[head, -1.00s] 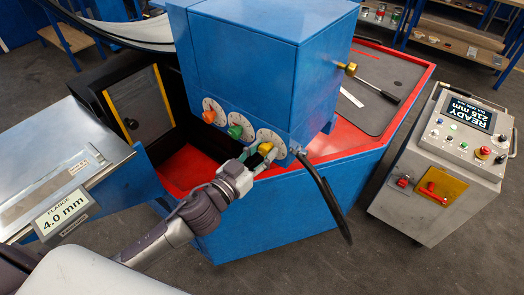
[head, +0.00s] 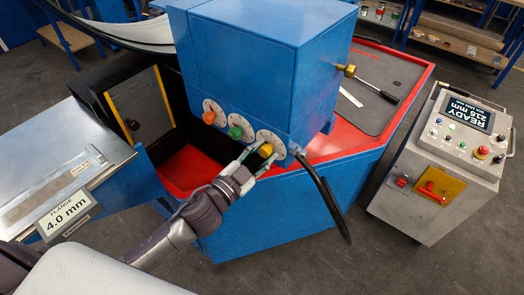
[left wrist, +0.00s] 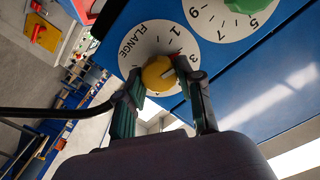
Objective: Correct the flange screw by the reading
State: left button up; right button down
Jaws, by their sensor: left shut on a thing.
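The yellow flange knob (head: 266,150) is the rightmost of three knobs on the front of the blue machine head. In the left wrist view the yellow knob (left wrist: 157,74) sits on a white dial (left wrist: 138,41) marked FLANGE, with 1 and 3 visible. The flange reading plate (head: 66,212) shows 4.0 mm. My right gripper is out of view.
The orange knob (head: 209,117) and green knob (head: 235,132) are left of the yellow one. A black cable (head: 325,190) hangs just right of the gripper. A control console (head: 440,145) with a READY screen stands at right. Open floor lies between it and the machine.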

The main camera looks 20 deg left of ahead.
pick_arm(q)
jog(key=shift+m, duration=2.2)
jog(key=o, duration=1.1)
jog(key=shift+d, duration=0.1)
jog(key=shift+s, duration=0.1)
jog(key=shift+s+f, duration=0.1)
jog(key=shift+s, duration=0.15)
jog(key=v, duration=1.1)
jog(key=shift+s+a, duration=0.2)
